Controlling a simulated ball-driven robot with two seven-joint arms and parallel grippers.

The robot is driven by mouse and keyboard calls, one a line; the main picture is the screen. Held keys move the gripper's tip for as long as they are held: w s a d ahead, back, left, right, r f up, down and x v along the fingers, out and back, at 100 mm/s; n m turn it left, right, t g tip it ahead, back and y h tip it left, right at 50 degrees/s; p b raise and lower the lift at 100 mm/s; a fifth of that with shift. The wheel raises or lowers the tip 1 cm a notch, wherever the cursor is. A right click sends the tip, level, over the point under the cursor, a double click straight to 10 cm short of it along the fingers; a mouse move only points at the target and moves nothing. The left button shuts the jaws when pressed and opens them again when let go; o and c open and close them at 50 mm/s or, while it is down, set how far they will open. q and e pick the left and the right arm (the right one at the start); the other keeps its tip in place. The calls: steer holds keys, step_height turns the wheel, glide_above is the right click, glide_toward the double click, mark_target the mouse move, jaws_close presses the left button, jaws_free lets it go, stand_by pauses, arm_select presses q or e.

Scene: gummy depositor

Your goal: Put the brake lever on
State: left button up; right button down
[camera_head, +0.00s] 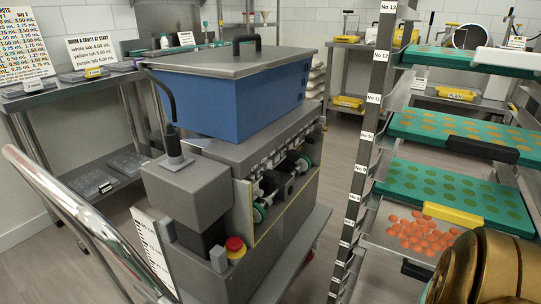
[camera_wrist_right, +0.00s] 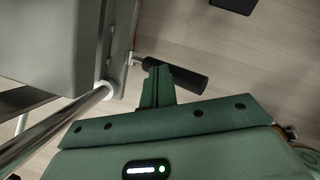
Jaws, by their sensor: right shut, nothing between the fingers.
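The brake lever (camera_wrist_right: 188,78) shows in the right wrist view as a short black grip on a thin metal stem, beside the lower edge of the grey depositor cart (camera_wrist_right: 50,40). My right gripper (camera_wrist_right: 158,72), with green fingers, is shut with nothing between its fingers. Its fingertips overlap the lever's grip in the picture; I cannot tell whether they touch it. The depositor (camera_head: 240,170), with a blue hopper, stands in the middle of the head view. The lever cannot be made out there. My left gripper is not in view.
A shiny push rail (camera_head: 80,215) runs along the cart's left; a metal tube (camera_wrist_right: 65,130) shows in the wrist view. A rack (camera_head: 375,120) with green trays stands at the right. A steel table (camera_head: 70,100) stands at the left. Bare floor (camera_head: 335,185) lies between depositor and rack.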

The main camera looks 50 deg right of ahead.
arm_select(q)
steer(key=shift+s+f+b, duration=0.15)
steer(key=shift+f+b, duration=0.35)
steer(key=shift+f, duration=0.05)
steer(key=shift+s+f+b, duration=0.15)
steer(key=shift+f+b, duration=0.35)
arm_select(e)
steer(key=shift+s+d+f, duration=0.1)
steer(key=shift+s+f, duration=0.4)
steer(key=shift+f, duration=0.3)
steer(key=shift+s+f, duration=0.5)
steer(key=shift+f, duration=0.25)
steer(key=shift+s+d+f, duration=0.1)
steer(key=shift+s+f, duration=0.4)
steer(key=shift+f, duration=0.3)
stand_by(1.1)
